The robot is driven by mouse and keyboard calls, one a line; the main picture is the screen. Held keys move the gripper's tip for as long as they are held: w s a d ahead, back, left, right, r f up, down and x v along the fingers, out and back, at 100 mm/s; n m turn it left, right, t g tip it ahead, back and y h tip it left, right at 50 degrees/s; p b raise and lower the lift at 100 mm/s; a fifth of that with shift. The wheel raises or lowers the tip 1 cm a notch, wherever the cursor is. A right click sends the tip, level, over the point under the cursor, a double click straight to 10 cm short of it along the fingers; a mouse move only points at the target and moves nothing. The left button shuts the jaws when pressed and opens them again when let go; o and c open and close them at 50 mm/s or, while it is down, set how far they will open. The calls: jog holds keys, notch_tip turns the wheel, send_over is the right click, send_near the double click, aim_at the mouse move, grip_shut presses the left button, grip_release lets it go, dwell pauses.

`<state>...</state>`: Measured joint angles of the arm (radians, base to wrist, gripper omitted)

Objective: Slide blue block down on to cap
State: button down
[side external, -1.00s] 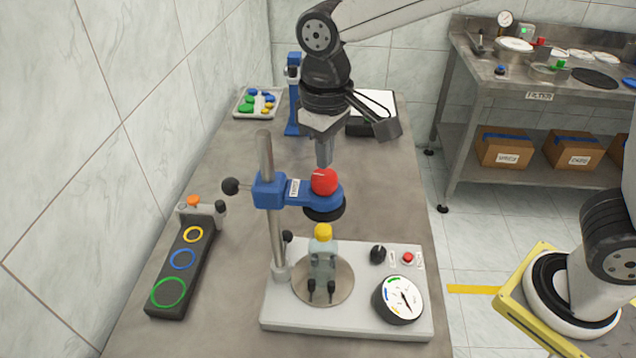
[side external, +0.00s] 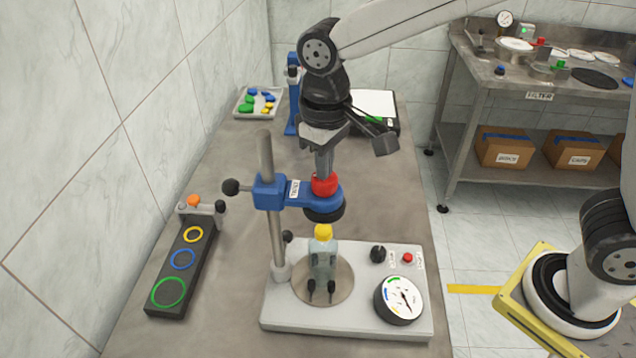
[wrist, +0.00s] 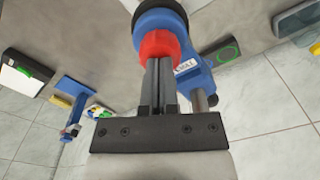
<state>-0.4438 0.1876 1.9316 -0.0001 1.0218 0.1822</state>
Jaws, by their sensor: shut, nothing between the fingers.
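The blue block (side external: 270,192) is clamped on a vertical metal post and carries an arm to the right, with a black disc (side external: 325,214) beneath its end. A red knob (side external: 325,184) sits on top of that end. My gripper (side external: 324,172) is shut and empty, its fingertips down at the red knob. The wrist view shows the closed fingers (wrist: 160,75) reaching the red knob (wrist: 160,45), with the blue arm behind. The yellow cap (side external: 323,232) sits on a clear bottle (side external: 322,262) below the disc, with a gap between cap and disc.
The white base (side external: 350,325) carries a dial gauge (side external: 399,300), a black knob (side external: 378,254) and a red button (side external: 408,257). A black-handled lever (side external: 231,187) sticks out left of the block. A dark strip with coloured rings (side external: 184,270) lies at left. A tray of caps (side external: 258,103) stands behind.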

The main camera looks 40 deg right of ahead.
aim_at(324, 189)
jog(key=shift+f, duration=2.65)
jog(key=shift+r, duration=0.1)
jog(key=shift+r, duration=3.45)
jog(key=shift+d, duration=0.1)
jog(key=s+d+f+m+t, duration=0.1)
jog(key=s+d+f, duration=0.2)
jog(key=d+f, duration=0.3)
jog(key=s+d+f+m+t, duration=0.1)
jog(key=s+d+f, duration=0.3)
jog(key=d, duration=0.6)
jog(key=shift+s+d+f+m+t, duration=0.3)
jog(key=shift+d+f+m, duration=0.15)
jog(key=shift+f, duration=0.5)
